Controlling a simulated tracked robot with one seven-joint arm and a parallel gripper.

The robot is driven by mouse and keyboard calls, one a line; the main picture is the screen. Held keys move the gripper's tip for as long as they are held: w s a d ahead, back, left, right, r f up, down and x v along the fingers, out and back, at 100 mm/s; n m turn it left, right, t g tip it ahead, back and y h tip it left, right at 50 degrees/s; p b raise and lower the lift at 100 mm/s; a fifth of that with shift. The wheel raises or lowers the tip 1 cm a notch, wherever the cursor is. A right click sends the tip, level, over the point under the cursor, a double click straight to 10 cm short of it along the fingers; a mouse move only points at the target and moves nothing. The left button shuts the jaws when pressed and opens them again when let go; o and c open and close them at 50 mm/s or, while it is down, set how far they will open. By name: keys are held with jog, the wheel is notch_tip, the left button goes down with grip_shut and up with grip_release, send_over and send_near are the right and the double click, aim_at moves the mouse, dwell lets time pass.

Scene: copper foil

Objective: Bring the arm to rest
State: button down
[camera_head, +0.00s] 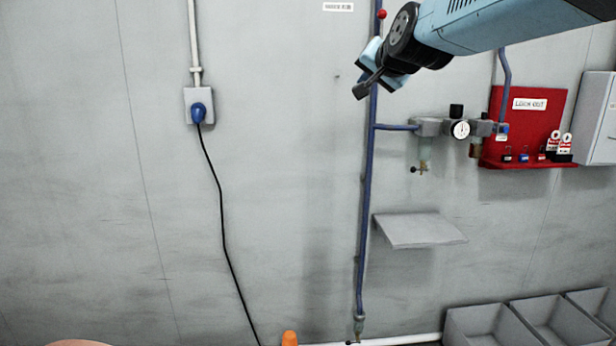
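My arm reaches in from the top right corner, with a light blue link and a dark wrist joint. My gripper (360,91) is at the upper middle, in front of the grey wall and the blue vertical pipe. Its dark fingers point down and to the left. I see them nearly from the side, so I cannot tell whether they are open or shut. Nothing clearly shows between or below them.
A blue pipe (366,200) with a gauge (460,129) runs on the wall. A red lockout board (522,120) hangs right. A grey shelf (420,230) juts out below. Grey bins (480,325) stand bottom right. A blue plug (198,112) trails a black cable.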

jog(key=s+d+f+n+g+h, duration=0.1)
jog(key=s+d+f+g, duration=0.3)
jog(key=s+f, duration=0.8)
jog(key=s+d+f+n+g+h, duration=0.2)
jog(key=s+d+f+n+g, duration=0.2)
jog(key=s+f, duration=0.8)
jog(key=s+d, duration=0.2)
jog(key=s, duration=0.1)
jog(key=shift+s+d+g, duration=0.2)
jog(key=shift+d+g, duration=0.1)
jog(key=shift+d, duration=0.1)
